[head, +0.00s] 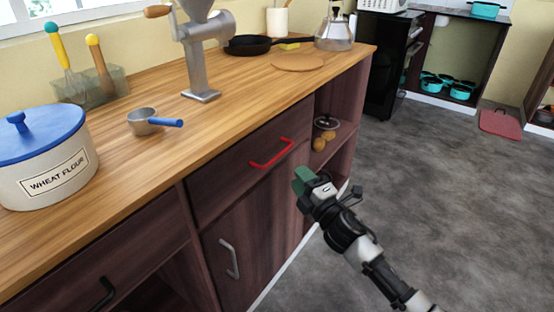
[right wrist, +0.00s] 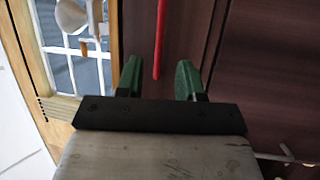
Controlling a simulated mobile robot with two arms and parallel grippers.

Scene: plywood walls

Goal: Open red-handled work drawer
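The work drawer (head: 232,178) is dark wood and sits under the wooden counter; its front looks flush with the cabinet. Its red handle (head: 272,155) is a bar across the front. My right gripper (head: 304,182) has green fingertips and is a little right of and below the handle in the head view, apart from it. In the right wrist view the two fingers (right wrist: 160,80) are spread with nothing between them. The red handle (right wrist: 160,40) lies ahead, lined up with the gap between them. My left gripper is not in view.
A grey-handled door (head: 232,258) is below the drawer, and a black-handled drawer (head: 105,275) is at the lower left. An open shelf (head: 330,145) with a jar is right of the drawer. A flour canister (head: 45,160) and measuring cup (head: 147,121) stand on the counter.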

